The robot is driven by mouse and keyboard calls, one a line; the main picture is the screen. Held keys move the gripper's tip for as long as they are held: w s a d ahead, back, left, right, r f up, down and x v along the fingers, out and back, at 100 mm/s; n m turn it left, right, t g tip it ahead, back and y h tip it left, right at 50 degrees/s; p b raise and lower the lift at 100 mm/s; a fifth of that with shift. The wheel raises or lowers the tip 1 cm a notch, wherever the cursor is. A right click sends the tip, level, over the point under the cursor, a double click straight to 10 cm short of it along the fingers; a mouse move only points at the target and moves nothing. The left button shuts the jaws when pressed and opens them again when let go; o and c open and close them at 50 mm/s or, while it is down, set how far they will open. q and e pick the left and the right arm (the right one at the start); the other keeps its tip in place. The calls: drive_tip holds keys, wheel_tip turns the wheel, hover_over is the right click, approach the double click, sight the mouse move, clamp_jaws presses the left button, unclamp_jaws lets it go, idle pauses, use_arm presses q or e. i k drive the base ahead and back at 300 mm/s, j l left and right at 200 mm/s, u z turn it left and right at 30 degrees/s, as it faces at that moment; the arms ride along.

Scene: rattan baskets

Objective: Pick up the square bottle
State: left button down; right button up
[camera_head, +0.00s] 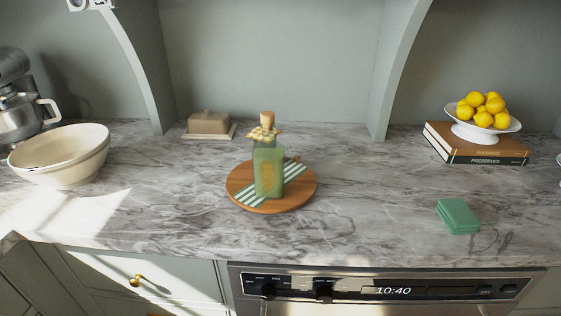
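The square bottle (268,170) is green and see-through, with a cork stopper and a checked cloth tied round its neck. It stands upright on a round wooden board (239,184) near the middle of the counter. A green-and-white striped cloth (294,173) lies on the board, and the bottle stands over it. Neither of my grippers shows in the head view.
The marble counter (355,205) is clear around the board. A cream bowl (62,157) and a stand mixer (18,105) stand at left, a butter dish (208,124) behind. At right are green coasters (457,216) and books (478,148) under a stand of lemons (483,131).

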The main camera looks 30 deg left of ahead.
sight(268, 155)
drive_tip(key=k+l+u, duration=0.1)
drive_tip(key=u, duration=0.7)
